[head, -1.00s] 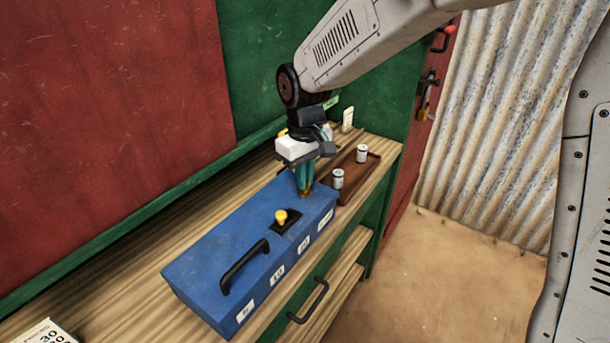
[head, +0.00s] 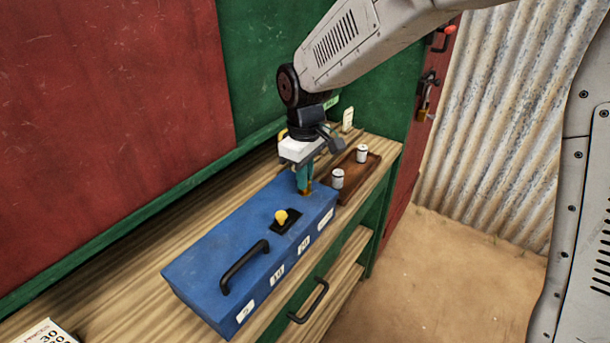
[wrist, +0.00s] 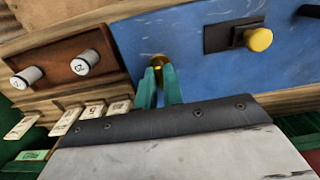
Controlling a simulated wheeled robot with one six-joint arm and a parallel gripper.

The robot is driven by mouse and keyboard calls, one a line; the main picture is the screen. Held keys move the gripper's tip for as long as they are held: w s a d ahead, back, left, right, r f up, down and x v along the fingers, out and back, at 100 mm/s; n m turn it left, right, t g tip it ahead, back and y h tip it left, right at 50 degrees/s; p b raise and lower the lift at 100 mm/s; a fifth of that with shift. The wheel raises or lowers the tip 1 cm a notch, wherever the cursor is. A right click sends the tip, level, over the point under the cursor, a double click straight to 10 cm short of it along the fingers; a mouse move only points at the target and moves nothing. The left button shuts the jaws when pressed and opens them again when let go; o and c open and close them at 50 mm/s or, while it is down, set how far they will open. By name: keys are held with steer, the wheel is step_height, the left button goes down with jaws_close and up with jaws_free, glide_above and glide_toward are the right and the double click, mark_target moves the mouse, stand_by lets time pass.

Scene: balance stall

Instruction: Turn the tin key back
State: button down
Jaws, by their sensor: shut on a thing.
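A blue tin box (head: 235,238) lies on the wooden counter, with a black handle and white number labels along its front. My gripper (head: 304,187) points down at the right end of its lid. Its teal fingers are shut on the small brass tin key (wrist: 157,61), which stands at the lid in the wrist view. The fingers hide most of the key, so its angle is hard to tell. A yellow knob (head: 281,216) on a black plate sits on the lid, apart from my gripper; it also shows in the wrist view (wrist: 258,40).
A brown wooden tray (head: 352,184) with two white cylinders stands right of the tin. Several small labelled cards (wrist: 65,121) lie past the tray in the wrist view. A drawer handle (head: 310,302) juts out below the counter. The green wall is close behind.

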steer(key=c, duration=1.5)
jaws_free()
step_height(320, 180, up, 8)
steer(key=shift+f, duration=0.1)
steer(key=s+d+r+m, duration=0.1)
steer(key=s+d+m, duration=0.2)
steer(key=s+d, duration=0.4)
steer(key=s+d+r+m+t, duration=0.1)
steer(key=s+d+m, duration=0.3)
steer(key=s+d, duration=0.4)
steer(key=s+d+r+m, duration=0.1)
steer(key=s+d+m, duration=0.2)
steer(key=s+d, duration=0.5)
steer(key=shift+s+d+m, duration=0.15)
steer(key=shift+s+m, duration=0.15)
steer(key=shift+s, duration=1.95)
